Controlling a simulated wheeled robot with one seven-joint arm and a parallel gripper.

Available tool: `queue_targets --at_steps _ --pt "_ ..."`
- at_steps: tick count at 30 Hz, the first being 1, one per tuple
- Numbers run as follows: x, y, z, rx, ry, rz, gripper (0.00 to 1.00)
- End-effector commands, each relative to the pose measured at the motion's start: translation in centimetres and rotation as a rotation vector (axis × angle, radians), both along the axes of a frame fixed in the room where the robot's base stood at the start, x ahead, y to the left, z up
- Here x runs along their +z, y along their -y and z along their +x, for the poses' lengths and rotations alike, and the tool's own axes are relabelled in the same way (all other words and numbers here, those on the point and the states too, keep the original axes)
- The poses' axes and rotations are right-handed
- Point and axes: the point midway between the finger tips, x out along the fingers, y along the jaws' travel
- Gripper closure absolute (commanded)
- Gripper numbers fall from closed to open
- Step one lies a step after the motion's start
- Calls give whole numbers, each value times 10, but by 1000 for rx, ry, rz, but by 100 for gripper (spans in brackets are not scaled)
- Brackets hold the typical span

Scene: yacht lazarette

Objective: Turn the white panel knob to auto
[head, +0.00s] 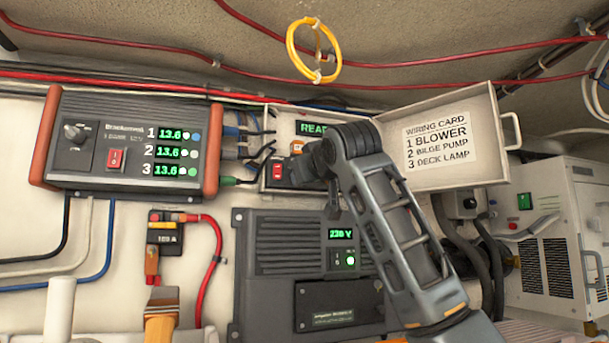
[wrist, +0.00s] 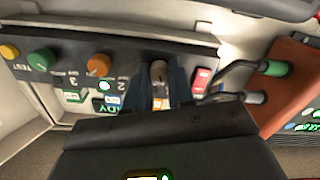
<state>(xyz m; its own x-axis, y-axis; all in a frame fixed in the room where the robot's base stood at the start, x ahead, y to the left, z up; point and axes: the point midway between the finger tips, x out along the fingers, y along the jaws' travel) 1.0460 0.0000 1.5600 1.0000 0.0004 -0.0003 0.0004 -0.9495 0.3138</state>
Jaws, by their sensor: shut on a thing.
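The white panel knob (wrist: 159,72) shows pale and shaded between my gripper's two dark fingers in the wrist view, which sees the panel upside down. My gripper (wrist: 161,88) is shut on it. Its setting and the marks around it are too small and covered to read. The panel face (wrist: 128,58) also carries an orange knob (wrist: 99,65), a green knob (wrist: 41,60) and a yellow test button (wrist: 9,52). In the head view my gripper (head: 308,168) reaches into the open panel box and hides the knob. The green display (head: 312,127) is partly covered.
The open lid (head: 463,178) bears a wiring card: 1 blower, 2 bilge pump, 3 deck lamp. A red switch (head: 277,171) and cable plugs are close beside my gripper. A charger (head: 110,181) hangs left; a grey 230 V unit (head: 285,270) is below.

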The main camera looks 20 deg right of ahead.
Motion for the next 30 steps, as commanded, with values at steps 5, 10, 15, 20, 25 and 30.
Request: queue_targets --at_steps 5,10,15,20,25,30 --pt "0 -2 0 3 -2 132 100" --pt "0 -1 0 2 -2 227 100" --pt "0 0 0 2 -2 287 100" --pt "0 0 0 0 0 313 100" --pt "0 1 0 0 0 320 100" --pt "0 1 0 0 0 320 100"
